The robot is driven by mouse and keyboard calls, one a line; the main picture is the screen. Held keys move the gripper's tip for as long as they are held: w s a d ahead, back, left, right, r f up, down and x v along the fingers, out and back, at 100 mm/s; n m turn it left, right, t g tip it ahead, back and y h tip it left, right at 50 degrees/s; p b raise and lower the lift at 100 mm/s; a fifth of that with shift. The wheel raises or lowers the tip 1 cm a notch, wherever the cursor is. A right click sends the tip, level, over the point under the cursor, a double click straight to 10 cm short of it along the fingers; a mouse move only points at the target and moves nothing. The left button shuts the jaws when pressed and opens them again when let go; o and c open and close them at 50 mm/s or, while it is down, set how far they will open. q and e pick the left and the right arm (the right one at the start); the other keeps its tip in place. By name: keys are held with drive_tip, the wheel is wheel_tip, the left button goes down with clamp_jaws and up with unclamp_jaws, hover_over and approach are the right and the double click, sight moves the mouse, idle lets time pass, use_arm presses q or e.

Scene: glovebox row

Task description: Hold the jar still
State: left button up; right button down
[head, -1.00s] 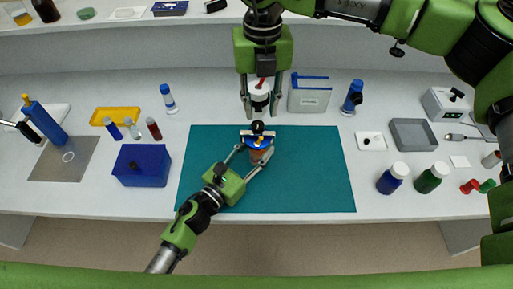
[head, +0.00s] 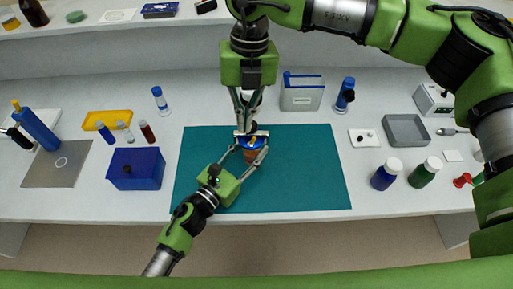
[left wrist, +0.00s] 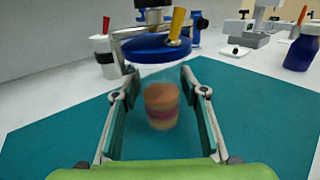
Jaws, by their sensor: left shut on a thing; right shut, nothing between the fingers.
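The jar (head: 250,156) stands on the teal mat, with brown and purplish layers inside. Its blue lid (left wrist: 157,47) carries a metal crossbar (left wrist: 150,30) and a yellow upright piece (left wrist: 177,22); a dark knob (left wrist: 154,5) is above the bar, cut off by the frame edge. My left gripper (head: 248,156) is shut on the jar from the near side, one finger on each side; the jar shows between its fingers in the left wrist view (left wrist: 160,105). My right gripper (head: 246,130) is shut and points down, its fingertips close over the lid's top. Whether they touch it I cannot tell.
The teal mat (head: 310,175) is clear to the right. A white cup (left wrist: 106,58) stands behind the jar, mostly hidden by my right gripper in the head view. A grey-white box (head: 302,95), a blue box (head: 136,170) and blue and green bottles (head: 422,174) stand around the mat.

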drive_tip(key=s+a+f+m+g+y, duration=0.1)
drive_tip(key=s+a+f+g+y, duration=0.2)
drive_tip(key=s, duration=0.4)
drive_tip(key=s+a+m+g+y, duration=0.2)
drive_tip(key=s+a+g, duration=0.1)
drive_tip(key=s+a, duration=0.35)
drive_tip(key=s+a+r+m+g+y, duration=0.3)
drive_tip(key=s+r+m+g+y, duration=0.25)
drive_tip(key=r+m+y, duration=0.35)
drive_tip(key=w+d+f+m+t+y, duration=0.2)
drive_tip(key=w+d+m+t+y, duration=0.2)
drive_tip(key=m+t, duration=0.75)
drive_tip(key=w+d+f+m+t+y, duration=0.2)
drive_tip(key=w+d+m+t+y, duration=0.25)
drive_tip(key=m+t, duration=0.7)
drive_tip(key=s+d+f+m+t+h, duration=0.1)
drive_tip(key=d+f+m+t+h, duration=0.6)
drive_tip(key=d+f+m+h, duration=0.6)
wheel_tip(320, 180, down, 3)
drive_tip(key=d+m, duration=0.1)
drive_tip(key=m, duration=0.4)
drive_tip(key=shift+s+d+r+h, duration=0.2)
drive_tip(key=shift+s+h, duration=0.15)
drive_tip(key=shift+s, duration=0.05)
